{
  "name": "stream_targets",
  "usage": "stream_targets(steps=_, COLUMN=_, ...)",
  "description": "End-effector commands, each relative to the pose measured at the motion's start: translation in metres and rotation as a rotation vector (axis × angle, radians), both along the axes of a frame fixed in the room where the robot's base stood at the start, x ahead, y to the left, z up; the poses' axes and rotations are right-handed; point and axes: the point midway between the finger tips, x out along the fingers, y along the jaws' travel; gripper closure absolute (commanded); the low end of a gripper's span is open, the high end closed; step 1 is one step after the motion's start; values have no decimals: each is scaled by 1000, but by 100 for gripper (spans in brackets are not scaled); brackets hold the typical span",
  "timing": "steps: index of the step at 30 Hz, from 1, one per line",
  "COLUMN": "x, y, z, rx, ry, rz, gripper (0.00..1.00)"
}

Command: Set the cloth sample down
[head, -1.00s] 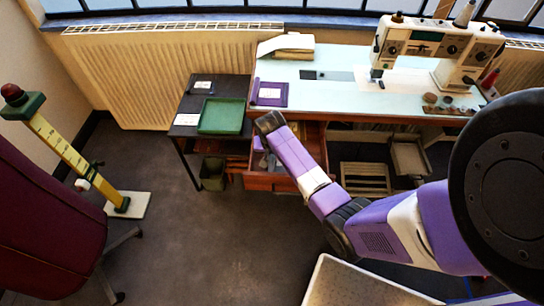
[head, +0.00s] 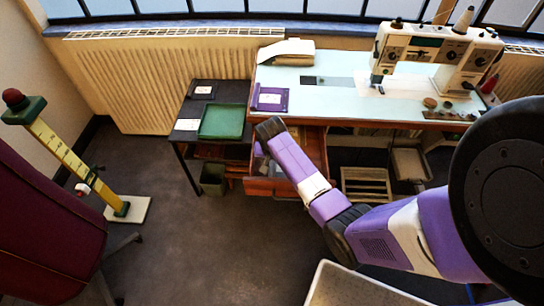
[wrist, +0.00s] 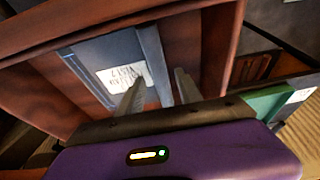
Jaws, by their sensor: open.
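A flat blue-grey piece with a white printed label, apparently the cloth sample (wrist: 92,52), lies inside the open wooden drawer (wrist: 40,62) in the wrist view. A raised blue-grey strip runs along its right side; I cannot tell whether it belongs to the piece. My gripper (wrist: 160,77) is open above the drawer, its two fingers apart with nothing seen held between them. The left finger overlaps the label's edge in the picture; contact cannot be told. In the head view the drawer (head: 272,187) stands out below the table, and my arm hides much of its inside.
A purple labelled piece (head: 270,98) and a sewing machine (head: 437,48) are on the pale worktable (head: 340,103). A green tray (head: 222,121) is on the dark side table (head: 203,101) at left. A tape-marked stand (head: 62,150) is farther left. Floor between is clear.

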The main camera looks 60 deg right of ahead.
Motion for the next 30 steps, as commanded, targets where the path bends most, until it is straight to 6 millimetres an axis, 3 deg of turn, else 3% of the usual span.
stream_targets(steps=17, x=-10, y=28, z=98, rx=-2, ry=-4, rz=2, gripper=58)
stream_targets(steps=21, x=-12, y=31, z=109, rx=-2, ry=-1, rz=1, gripper=58)
stream_targets(steps=30, x=-13, y=32, z=112, rx=0, ry=0, rz=1, gripper=58)
